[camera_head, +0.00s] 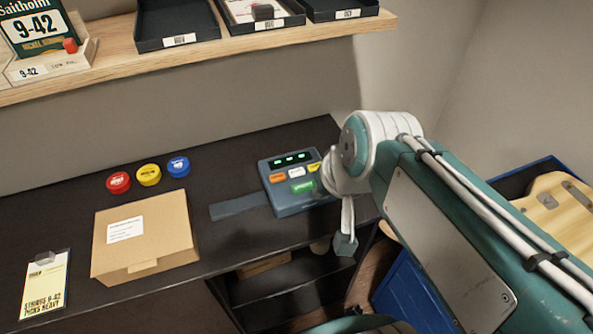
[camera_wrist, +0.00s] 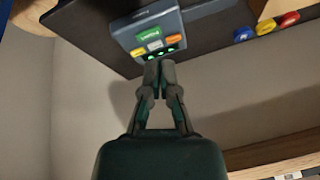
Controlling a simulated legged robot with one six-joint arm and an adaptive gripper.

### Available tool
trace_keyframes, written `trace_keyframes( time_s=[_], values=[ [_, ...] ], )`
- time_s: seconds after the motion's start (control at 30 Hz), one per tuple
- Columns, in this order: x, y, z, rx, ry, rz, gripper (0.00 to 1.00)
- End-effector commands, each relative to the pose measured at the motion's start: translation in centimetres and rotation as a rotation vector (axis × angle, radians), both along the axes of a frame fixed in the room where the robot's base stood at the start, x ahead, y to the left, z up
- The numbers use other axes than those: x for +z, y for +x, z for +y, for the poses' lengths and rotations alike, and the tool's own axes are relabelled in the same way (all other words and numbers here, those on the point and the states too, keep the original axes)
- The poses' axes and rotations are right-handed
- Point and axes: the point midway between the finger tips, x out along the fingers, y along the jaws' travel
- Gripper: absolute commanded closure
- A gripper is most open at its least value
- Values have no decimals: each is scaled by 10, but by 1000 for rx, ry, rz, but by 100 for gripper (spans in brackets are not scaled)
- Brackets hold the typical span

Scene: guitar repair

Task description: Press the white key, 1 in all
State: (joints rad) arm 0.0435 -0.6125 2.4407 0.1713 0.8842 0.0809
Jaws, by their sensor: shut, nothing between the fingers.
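The keypad (camera_head: 285,198) is a grey-blue box on the dark worktop, with a dark display of small green lights. Its white key (camera_head: 297,172) sits in a row between an orange key (camera_head: 277,177) and a yellow key (camera_head: 314,167). A larger green key (camera_head: 302,186) is below the row. In the wrist view the keypad appears upside down, with the white key (camera_wrist: 155,45) near its middle. My gripper (camera_wrist: 159,64) is shut and empty. Its tips appear just below the keypad's display there; I cannot tell whether they touch. The head view does not show the fingertips clearly.
A cardboard box (camera_head: 145,238), red (camera_head: 118,182), yellow (camera_head: 149,175) and blue (camera_head: 178,167) round tins and a clipboard (camera_head: 45,285) lie to the left. A wooden shelf (camera_head: 112,50) with black trays hangs above. A blue crate (camera_head: 412,295) stands at the right.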

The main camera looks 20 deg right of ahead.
Motion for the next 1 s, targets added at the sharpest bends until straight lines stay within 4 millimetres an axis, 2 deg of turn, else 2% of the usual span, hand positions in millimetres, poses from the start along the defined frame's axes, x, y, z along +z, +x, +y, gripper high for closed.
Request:
trace_keyframes(
  time_s=[0.53, 1.0],
  values=[
    [-17, 85, 13, -424, 462, 158, 100],
    [-45, 166, -2, -838, 836, 287, 100]
  ],
)
